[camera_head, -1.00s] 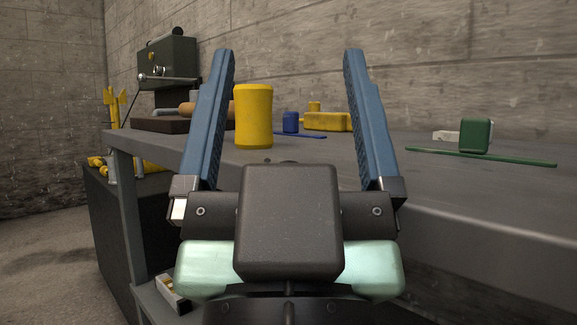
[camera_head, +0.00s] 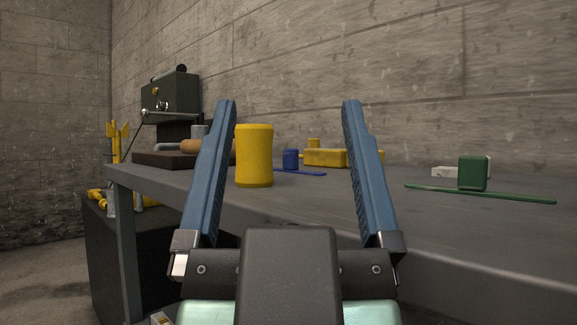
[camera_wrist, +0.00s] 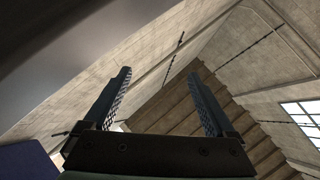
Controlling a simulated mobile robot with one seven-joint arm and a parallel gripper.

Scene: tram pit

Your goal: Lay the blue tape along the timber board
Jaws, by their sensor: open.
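A small blue block (camera_head: 291,159) stands on the grey bench with a thin flat blue strip (camera_head: 303,173) beside it; these look like the blue tape. A dark brown slab (camera_head: 165,159) lies at the bench's far left end with a tan cylinder on it; I cannot tell if it is the timber board. My gripper (camera_head: 289,102) is open and empty, fingers pointing up, in front of the bench. The blue block and strip show between its fingers, farther back. In the wrist view my gripper (camera_wrist: 159,73) is open against walls and ceiling; no tape or board shows there.
A yellow cylinder (camera_head: 254,156) stands on the bench (camera_head: 450,225), seen between the fingers. Behind are a yellow box (camera_head: 325,158) and, right, a green block (camera_head: 473,172) with a green strip (camera_head: 490,194). A dark green machine (camera_head: 171,98) stands far left. The bench's front right is clear.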

